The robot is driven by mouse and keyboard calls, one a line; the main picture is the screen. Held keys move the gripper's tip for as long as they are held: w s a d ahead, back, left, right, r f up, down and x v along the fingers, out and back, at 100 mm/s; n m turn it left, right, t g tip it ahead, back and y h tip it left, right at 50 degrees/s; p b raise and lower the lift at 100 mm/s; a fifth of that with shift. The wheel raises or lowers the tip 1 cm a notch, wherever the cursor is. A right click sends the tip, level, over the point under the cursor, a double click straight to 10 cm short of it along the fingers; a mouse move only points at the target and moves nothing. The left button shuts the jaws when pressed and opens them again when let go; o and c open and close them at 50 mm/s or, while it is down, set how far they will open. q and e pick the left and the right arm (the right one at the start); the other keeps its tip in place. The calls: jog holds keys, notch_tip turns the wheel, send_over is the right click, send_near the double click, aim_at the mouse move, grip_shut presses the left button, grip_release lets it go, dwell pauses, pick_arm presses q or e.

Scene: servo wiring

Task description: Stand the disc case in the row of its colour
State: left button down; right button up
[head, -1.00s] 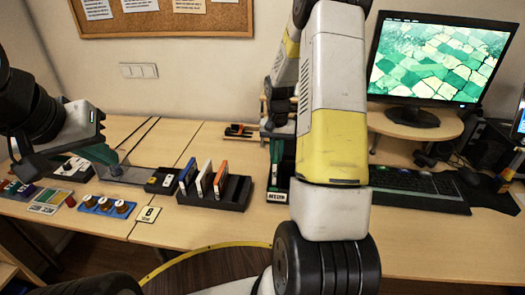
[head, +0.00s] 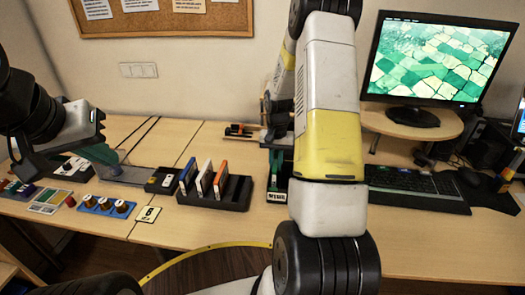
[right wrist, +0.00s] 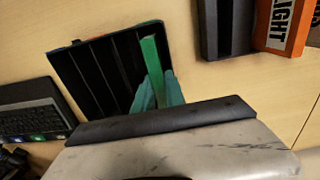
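A green disc case (right wrist: 153,62) stands on edge in the black slotted rack (right wrist: 85,75) in the right wrist view, along the rack's right side. The two teal fingers of my right gripper (right wrist: 159,92) lie on either side of its near end and appear closed on it. In the head view my right arm hides much of this rack; its labelled front (head: 277,197) shows. My left gripper (head: 112,160) is at the left over the desk, away from the cases; its finger gap is unclear.
A second black rack (head: 236,196) holds a blue, a white and an orange case (head: 221,179). Left of it are a numbered card (head: 148,214) and a blue tray with knobs (head: 106,207). A keyboard (head: 415,187) and monitor (head: 440,60) stand at right.

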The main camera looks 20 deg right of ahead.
jog(key=o, duration=0.4)
jog(key=shift+c, duration=0.2)
notch_tip(320, 180, up, 13)
jog(key=s+a+r+n+t, duration=0.1)
jog(key=s+a+r+t, duration=0.15)
jog(key=s+r, duration=0.35)
jog(key=s+a+r+n+t, duration=0.1)
jog(key=s+a+r, duration=0.25)
jog(key=r, duration=0.35)
jog(key=s+a+r+n+t+y, duration=0.1)
jog(key=s+a+r, duration=0.1)
jog(key=s, duration=0.5)
jog(key=s+a+r+n+t+y, duration=0.1)
jog(key=s+a+r+n, duration=0.1)
jog(key=s+a, duration=0.3)
jog(key=shift+s+r+n+t, duration=0.3)
jog(key=shift+s+t, duration=0.05)
jog(key=shift+s, duration=0.75)
